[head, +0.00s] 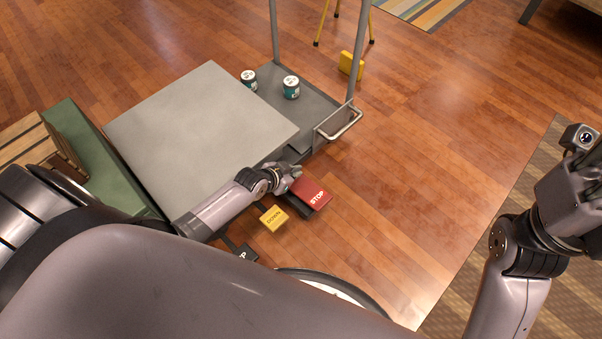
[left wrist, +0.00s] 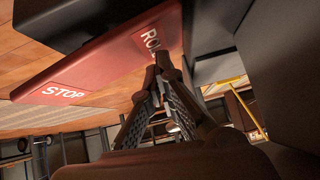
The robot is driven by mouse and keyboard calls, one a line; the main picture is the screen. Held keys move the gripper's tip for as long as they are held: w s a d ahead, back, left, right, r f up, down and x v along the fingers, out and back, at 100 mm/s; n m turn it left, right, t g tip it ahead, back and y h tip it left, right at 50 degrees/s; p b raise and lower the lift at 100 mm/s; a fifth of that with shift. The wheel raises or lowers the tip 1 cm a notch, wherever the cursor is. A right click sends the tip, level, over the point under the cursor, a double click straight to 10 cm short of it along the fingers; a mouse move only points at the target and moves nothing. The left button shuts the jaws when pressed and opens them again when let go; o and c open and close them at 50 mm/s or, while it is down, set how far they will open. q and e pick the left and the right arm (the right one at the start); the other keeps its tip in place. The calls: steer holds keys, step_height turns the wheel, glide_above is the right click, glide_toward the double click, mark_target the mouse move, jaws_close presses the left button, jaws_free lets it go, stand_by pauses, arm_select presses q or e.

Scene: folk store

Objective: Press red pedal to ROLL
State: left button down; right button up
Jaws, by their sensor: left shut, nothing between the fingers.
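The red pedal (head: 315,195) lies low by the near right corner of the grey platform, with the word STOP showing on it in the head view. In the left wrist view the red pedal (left wrist: 95,68) shows STOP at its left and part of ROLL beside my fingertips. My left gripper (head: 293,172) is shut and empty at the pedal's upper left end; its fingers (left wrist: 155,82) seem at or very near the ROLL end. I cannot tell if they touch it. My right gripper is only partly in view at the right edge, its fingers hidden.
A yellow DOWN pedal (head: 273,217) and a dark pedal (head: 243,253) lie to the left of the red one. The grey platform (head: 200,135) and a cart (head: 318,105) with two cans stand behind. Wooden floor (head: 420,190) is clear to the right.

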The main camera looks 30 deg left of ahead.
arm_select(q)
steer(key=v, duration=1.2)
stand_by(0.6)
